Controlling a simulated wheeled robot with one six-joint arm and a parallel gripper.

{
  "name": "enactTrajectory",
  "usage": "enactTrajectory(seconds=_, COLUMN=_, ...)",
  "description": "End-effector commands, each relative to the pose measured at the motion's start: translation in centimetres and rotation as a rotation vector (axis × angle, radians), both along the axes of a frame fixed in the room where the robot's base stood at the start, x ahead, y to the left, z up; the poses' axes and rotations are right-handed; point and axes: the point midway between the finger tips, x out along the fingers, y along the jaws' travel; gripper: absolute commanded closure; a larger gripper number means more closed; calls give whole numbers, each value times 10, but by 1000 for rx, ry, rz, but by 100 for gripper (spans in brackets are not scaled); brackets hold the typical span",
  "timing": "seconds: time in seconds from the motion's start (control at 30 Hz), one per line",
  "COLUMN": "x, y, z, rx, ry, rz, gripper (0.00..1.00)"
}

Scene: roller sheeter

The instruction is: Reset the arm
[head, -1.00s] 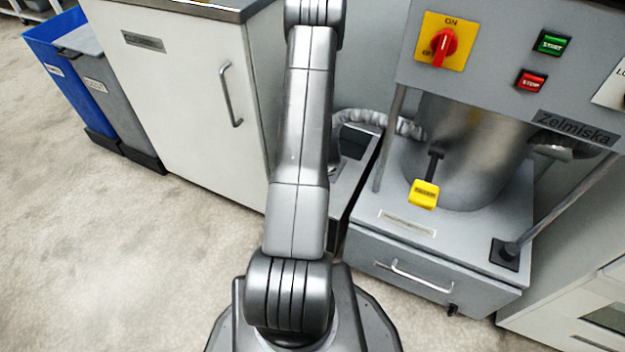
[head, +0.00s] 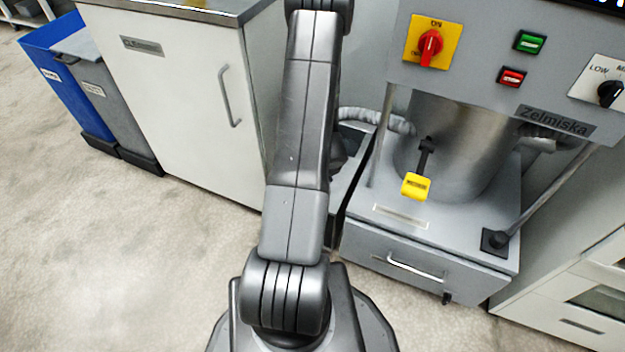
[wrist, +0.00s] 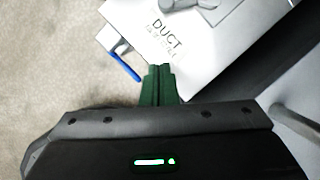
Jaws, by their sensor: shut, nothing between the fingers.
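My arm (head: 300,130) rises through the middle of the head view and leaves it at the top, so my gripper is out of that view. In the wrist view my gripper (wrist: 159,72) shows as two dark green fingers pressed together with nothing between them. Behind the fingertips is a pale panel (wrist: 205,60) with the word DUCT and a smaller, blurred line on it. I cannot tell from the picture whether the fingers touch that panel.
A grey Zelmiska machine (head: 440,240) with a red switch (head: 430,46), green button (head: 530,42), red button (head: 511,77) and yellow tag (head: 416,186) stands right. A white cabinet (head: 180,110) and blue bin (head: 75,95) stand left. Floor (head: 100,260) at lower left is clear.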

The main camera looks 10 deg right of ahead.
Motion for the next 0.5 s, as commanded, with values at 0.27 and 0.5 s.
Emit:
enactTrajectory(seconds=0.27, x=-10, y=-2, z=26, rx=0, ry=0, rz=-1, gripper=100)
enactTrajectory(seconds=0.5, x=-11, y=-2, z=26, rx=0, ry=1, rz=-1, gripper=100)
